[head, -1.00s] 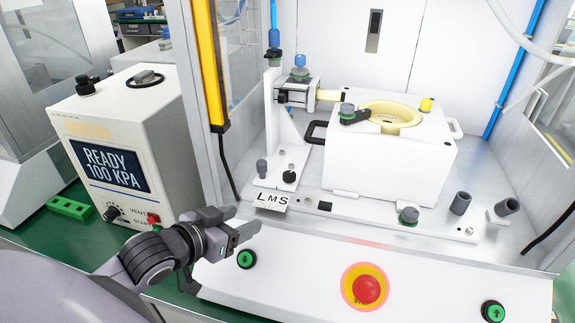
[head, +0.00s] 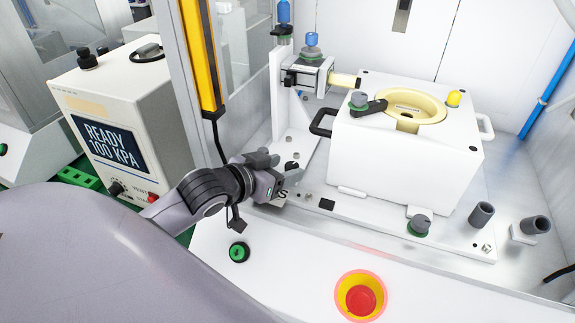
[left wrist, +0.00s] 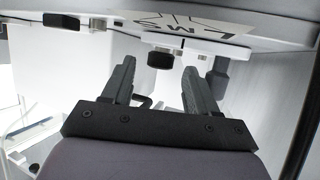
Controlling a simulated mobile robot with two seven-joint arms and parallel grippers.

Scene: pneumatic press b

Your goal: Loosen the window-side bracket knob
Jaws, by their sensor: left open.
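The white bracket (head: 291,100) stands at the left of the fixture plate. Two knobs are at its foot: a black knob (left wrist: 160,60) and a grey one (left wrist: 218,72). My left gripper (head: 280,170) is open at the bracket's foot and hides much of this area in the head view. In the left wrist view, the black knob shows between the two fingertips (left wrist: 158,78), and the grey knob is outside the finger on the right. I cannot tell whether the fingers touch either knob. I cannot tell which knob is the window-side one.
A white box with a cream ring (head: 440,113) stands right of the bracket. A green-based knob (head: 419,225) and grey posts (head: 481,214) are at the front right. A red stop button (head: 361,299) and a green button (head: 239,252) sit on the front panel. A yellow-edged post (head: 203,60) rises at left.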

